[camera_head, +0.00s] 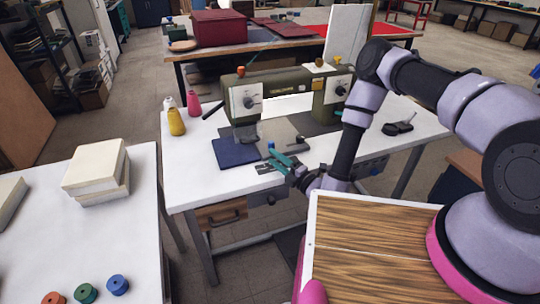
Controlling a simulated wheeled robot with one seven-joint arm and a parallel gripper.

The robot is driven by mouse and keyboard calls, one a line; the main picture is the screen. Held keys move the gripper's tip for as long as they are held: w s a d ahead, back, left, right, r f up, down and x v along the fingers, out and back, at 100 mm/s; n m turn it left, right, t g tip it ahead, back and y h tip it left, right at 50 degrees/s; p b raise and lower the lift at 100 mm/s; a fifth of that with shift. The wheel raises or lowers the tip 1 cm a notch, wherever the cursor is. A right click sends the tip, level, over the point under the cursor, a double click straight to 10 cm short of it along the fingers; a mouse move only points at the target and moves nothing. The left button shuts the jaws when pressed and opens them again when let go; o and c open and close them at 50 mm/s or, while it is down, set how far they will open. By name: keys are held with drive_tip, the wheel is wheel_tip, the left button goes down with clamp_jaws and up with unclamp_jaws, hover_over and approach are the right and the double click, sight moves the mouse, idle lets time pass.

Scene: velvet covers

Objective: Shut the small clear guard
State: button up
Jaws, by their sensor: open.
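An olive-green sewing machine (292,82) stands on the white table, with its white dial on the left head. A dark blue folded cloth (235,152) lies under the left head, to the left of my gripper.
Yellow (176,122) and pink (194,103) thread cones stand left of the machine. A small dark object (398,127) lies on the table at right. A white table (110,225) with boxes and spools is at lower left. Floor shows between the tables.

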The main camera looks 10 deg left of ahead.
sight(252, 141)
idle(0.3)
drive_tip(key=g, duration=0.1)
drive_tip(key=r+n+g+y, duration=0.1)
drive_tip(key=g, duration=0.1)
drive_tip(key=shift+w, duration=0.3)
drive_tip(key=w+r+g, duration=0.1)
drive_tip(key=w+d+g, duration=0.1)
drive_tip(key=g, duration=0.1)
drive_tip(key=w+d+r+n+g, duration=0.1)
drive_tip(key=g, duration=0.1)
drive_tip(key=shift+w+r+h, duration=0.35)
drive_tip(key=shift+h, duration=0.05)
drive_tip(key=shift+w+a, duration=0.1)
drive_tip(key=x, duration=1)
drive_tip(key=shift+a+f, duration=0.1)
drive_tip(key=shift+a, duration=0.05)
clamp_jaws()
